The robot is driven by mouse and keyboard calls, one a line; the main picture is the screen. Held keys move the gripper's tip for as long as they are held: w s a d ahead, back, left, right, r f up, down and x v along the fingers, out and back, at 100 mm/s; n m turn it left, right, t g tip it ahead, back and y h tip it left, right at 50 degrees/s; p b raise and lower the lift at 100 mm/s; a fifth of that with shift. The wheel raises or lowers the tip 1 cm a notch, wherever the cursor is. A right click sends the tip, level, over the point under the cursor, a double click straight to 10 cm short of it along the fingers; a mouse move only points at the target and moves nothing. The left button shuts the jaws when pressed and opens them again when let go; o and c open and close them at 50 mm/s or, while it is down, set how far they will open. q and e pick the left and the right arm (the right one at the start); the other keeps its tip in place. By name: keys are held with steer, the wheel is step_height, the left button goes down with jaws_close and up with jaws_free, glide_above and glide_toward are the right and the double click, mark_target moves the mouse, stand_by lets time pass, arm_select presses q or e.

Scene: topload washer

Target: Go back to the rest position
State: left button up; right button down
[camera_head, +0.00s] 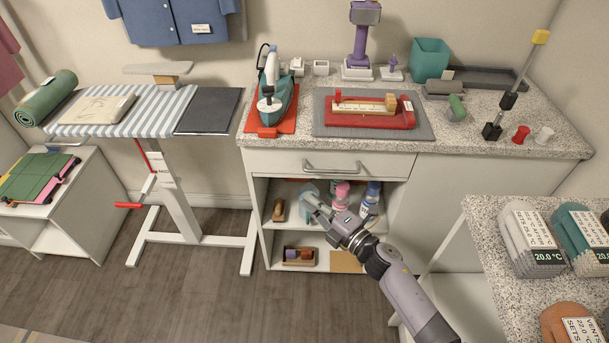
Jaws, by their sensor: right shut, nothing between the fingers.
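My right gripper (314,203) is at the open shelf below the counter, with its arm coming in from the lower right. Its fingers are shut and point up and to the left, beside a light blue item (309,189) on the upper shelf. I cannot tell whether they touch it. A pink bottle (341,194) stands just right of the fingers, and a blue and white bottle (370,200) stands farther right. My left gripper is not in view.
The counter (465,140) holds an iron (272,97) and a red tray (372,112). A drawer (330,163) above the shelf is closed. An ironing board (136,124) stands left. A second counter (485,235) with rounded devices is at right. Floor (190,290) left of my arm is clear.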

steer(key=s+d+f+m+g+h, duration=0.1)
steer(key=s+d+f+m+h, duration=0.3)
steer(key=f, duration=0.7)
steer(key=s+d+f+m+g+h, duration=0.1)
steer(key=s+d+f+m+h, duration=0.2)
steer(key=s+d+f+m, duration=0.55)
steer(key=s+d+f+m+g+h, duration=0.1)
steer(key=s+d+f+m+h, duration=0.25)
steer(key=f, duration=0.85)
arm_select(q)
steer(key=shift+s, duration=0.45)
arm_select(e)
steer(key=s+d+f+m+g, duration=0.2)
steer(key=s+f+m+g, duration=0.1)
steer(key=s, duration=0.8)
steer(key=s+d+f+m+g+h, duration=0.1)
steer(key=s+f, duration=0.5)
steer(key=s, duration=0.6)
steer(key=s+d+f+m+g+h, duration=0.1)
steer(key=s+d+f+m+g, duration=0.3)
steer(key=s, duration=0.7)
steer(key=shift+s+d+f+m+g, duration=0.3)
steer(key=shift+d+f+g, duration=0.1)
steer(key=shift+f, duration=0.1)
